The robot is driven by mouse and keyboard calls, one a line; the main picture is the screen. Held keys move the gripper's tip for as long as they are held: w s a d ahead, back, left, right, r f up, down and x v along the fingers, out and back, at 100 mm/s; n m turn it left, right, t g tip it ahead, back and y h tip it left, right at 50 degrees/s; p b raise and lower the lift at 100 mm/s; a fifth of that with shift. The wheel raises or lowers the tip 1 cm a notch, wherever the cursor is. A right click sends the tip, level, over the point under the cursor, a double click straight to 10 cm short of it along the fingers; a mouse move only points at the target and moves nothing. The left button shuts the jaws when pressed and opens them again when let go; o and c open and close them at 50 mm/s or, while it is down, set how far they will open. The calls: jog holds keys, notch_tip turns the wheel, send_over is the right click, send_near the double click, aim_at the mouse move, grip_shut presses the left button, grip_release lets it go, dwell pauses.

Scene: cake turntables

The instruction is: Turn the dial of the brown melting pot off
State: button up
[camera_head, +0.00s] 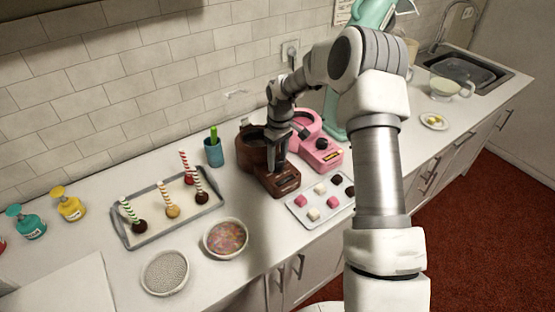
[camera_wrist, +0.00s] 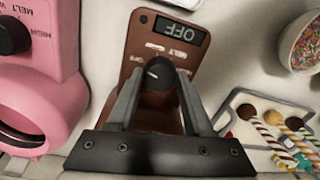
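The brown melting pot (camera_head: 256,152) stands on the counter, to the left of a pink one. Its control panel (camera_wrist: 153,117) shows in the wrist view, with a small display (camera_wrist: 180,29) reading OFF, upside down. The dark round dial (camera_wrist: 160,74) has a light pointer mark and sits below the display. My gripper (camera_wrist: 161,80) reaches down over the panel, a finger on each side of the dial. The fingertips are very close to the dial; whether they press on it cannot be told. In the head view my gripper (camera_head: 267,162) covers part of the pot and hides the dial.
The pink melting pot (camera_head: 318,148) stands close on the right; its dial (camera_wrist: 12,36) shows in the wrist view. A tray of sweets (camera_head: 317,213) lies in front. A cake-pop tray (camera_head: 147,238), a sprinkle bowl (camera_head: 226,238) and a blue cup (camera_head: 213,153) are to the left.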

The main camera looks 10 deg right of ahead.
aim_at(280, 161)
jog(key=o, duration=0.4)
jog(key=shift+w+d+r+b, duration=0.1)
jog(key=shift+d+r+b, duration=0.05)
jog(key=shift+r, duration=2.75)
jog(key=shift+w+d+r+b, duration=0.1)
jog(key=shift+d+r+b, duration=0.1)
jog(key=shift+r, duration=2.75)
jog(key=shift+w+d+r+b, duration=0.1)
jog(key=shift+r+b, duration=0.05)
jog(key=shift+r, duration=2.75)
